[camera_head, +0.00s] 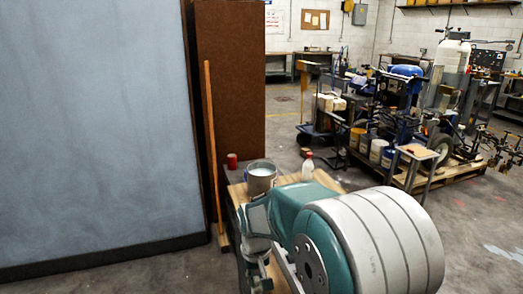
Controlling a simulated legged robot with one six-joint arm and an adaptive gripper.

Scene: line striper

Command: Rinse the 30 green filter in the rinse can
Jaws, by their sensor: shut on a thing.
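A metal can (262,179) with pale liquid in it, which looks like the rinse can, stands open and upright on a wooden bench top (292,179). My teal and white arm covers much of the bench. My gripper (259,281) shows only in part at the bottom edge, below my wrist and nearer the camera than the can. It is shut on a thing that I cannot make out. I cannot pick out a green filter; my arm and the frame's edge hide the area around the fingers.
A small red can (232,161) and a white bottle with a red cap (308,166) stand by the metal can. A wooden stick (212,150) leans beside a large grey-blue panel (95,130) at left. A striping machine (405,110) stands on a pallet behind. Floor between is open.

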